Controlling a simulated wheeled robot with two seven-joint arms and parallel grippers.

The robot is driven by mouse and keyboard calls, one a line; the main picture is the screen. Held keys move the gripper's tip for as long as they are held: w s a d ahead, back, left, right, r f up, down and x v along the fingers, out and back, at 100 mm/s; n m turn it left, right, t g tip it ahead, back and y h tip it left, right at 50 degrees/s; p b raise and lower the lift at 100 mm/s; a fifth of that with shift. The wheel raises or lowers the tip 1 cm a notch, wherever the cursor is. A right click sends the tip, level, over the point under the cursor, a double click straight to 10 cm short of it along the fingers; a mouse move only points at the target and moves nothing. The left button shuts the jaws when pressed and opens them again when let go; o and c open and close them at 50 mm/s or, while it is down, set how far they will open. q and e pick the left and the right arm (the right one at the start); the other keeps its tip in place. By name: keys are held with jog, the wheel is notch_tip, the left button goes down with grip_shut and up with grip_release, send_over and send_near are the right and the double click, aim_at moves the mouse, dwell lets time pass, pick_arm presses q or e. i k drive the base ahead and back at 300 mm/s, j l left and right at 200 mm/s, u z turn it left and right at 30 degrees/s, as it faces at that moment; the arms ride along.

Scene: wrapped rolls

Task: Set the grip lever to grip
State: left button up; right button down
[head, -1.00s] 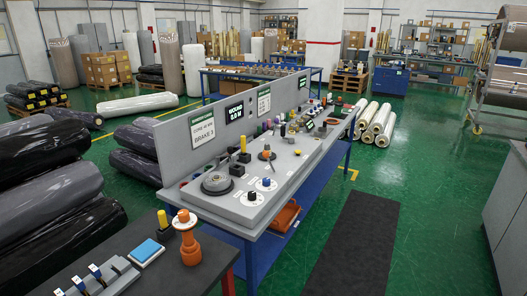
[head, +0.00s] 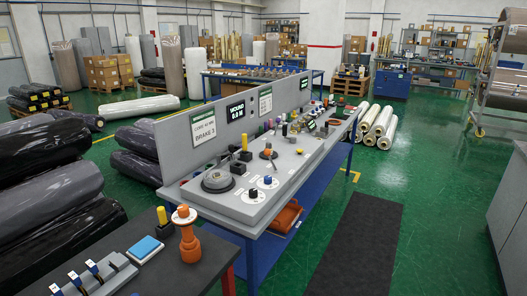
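A long grey control bench (head: 262,207) with knobs, levers and dials runs away from me on a blue frame. A yellow-topped lever on a black base (head: 245,149) stands on it near the back panel. A grey lever with an orange tip (head: 268,153) stands on a round base beside it. More small knobs and levers crowd the far end. The labels are too small to read, so I cannot tell which one is the grip lever or how it is set. Neither of my grippers is in view.
A dark table (head: 182,275) at the front left holds an orange spindle-like piece (head: 188,236), a blue-topped pad (head: 145,248) and blue-handled clips. Dark wrapped rolls (head: 48,190) are stacked at the left. A black floor mat (head: 356,245) right of the bench is clear.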

aim_at(267, 153)
jog(key=i+u, duration=0.15)
jog(key=u, duration=0.85)
jog(key=i+l+u, duration=0.25)
jog(key=l+u, duration=0.3)
jog(key=l, duration=0.15)
jog(key=i+l+u, duration=0.1)
jog(key=l+u, duration=0.15)
jog(key=l, duration=0.15)
jog(key=l+u, duration=0.25)
jog(key=l, duration=0.15)
jog(key=i+l, duration=0.1)
jog(key=l, duration=0.65)
jog(key=i+l+u, duration=0.1)
jog(key=l, duration=0.6)
jog(key=i+l, duration=0.1)
jog(key=l, duration=0.65)
jog(key=u, duration=0.05)
